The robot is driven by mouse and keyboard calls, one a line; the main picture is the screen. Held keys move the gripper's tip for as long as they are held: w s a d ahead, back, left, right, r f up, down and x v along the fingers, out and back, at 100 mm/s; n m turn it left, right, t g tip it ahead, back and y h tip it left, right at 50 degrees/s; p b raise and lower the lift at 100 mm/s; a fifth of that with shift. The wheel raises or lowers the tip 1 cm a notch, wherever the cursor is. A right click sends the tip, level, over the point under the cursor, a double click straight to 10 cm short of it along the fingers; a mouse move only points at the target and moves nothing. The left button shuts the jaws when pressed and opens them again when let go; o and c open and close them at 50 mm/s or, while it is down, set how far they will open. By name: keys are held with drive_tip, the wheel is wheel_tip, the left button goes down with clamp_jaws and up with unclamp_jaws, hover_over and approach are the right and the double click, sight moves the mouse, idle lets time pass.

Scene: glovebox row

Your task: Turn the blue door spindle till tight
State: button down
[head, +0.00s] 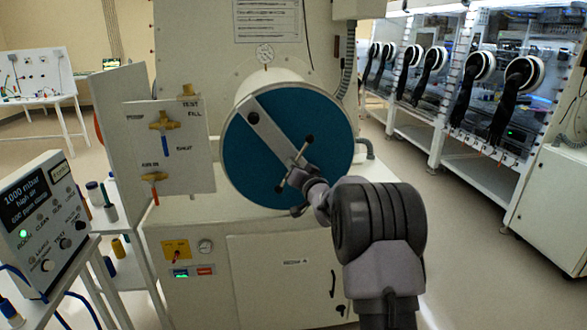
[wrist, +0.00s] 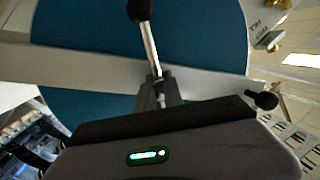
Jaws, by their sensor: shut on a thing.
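The round blue door (head: 250,165) closes the end of a white cylindrical chamber in the head view. A pale flat bar (head: 268,130) crosses it diagonally from upper left to lower right. The spindle's metal handle (head: 293,164) with dark ball ends lies across the bar near the door's middle. My gripper (head: 303,176) is at the handle, its fingers partly hidden by my wrist. In the wrist view the blue door (wrist: 85,35) fills the back. My gripper (wrist: 158,92) is shut on the handle rod (wrist: 150,48), whose black ball end points up.
A valve panel (head: 185,180) with brass valves stands left of the door. A control box (head: 42,220) on a stand is at the near left. A cabinet (head: 280,270) is below the chamber. Gloveboxes with black gloves (head: 470,85) line the right, with open floor before them.

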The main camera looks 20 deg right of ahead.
drive_tip(key=shift+r, duration=0.1)
idle(0.3)
drive_tip(key=c, duration=1.5)
unclamp_jaws()
drive_tip(key=s, duration=0.5)
drive_tip(key=s+p, duration=0.1)
drive_tip(key=s, duration=0.5)
drive_tip(key=s+a+p, duration=0.1)
drive_tip(key=s, duration=0.5)
drive_tip(key=shift+s, duration=0.2)
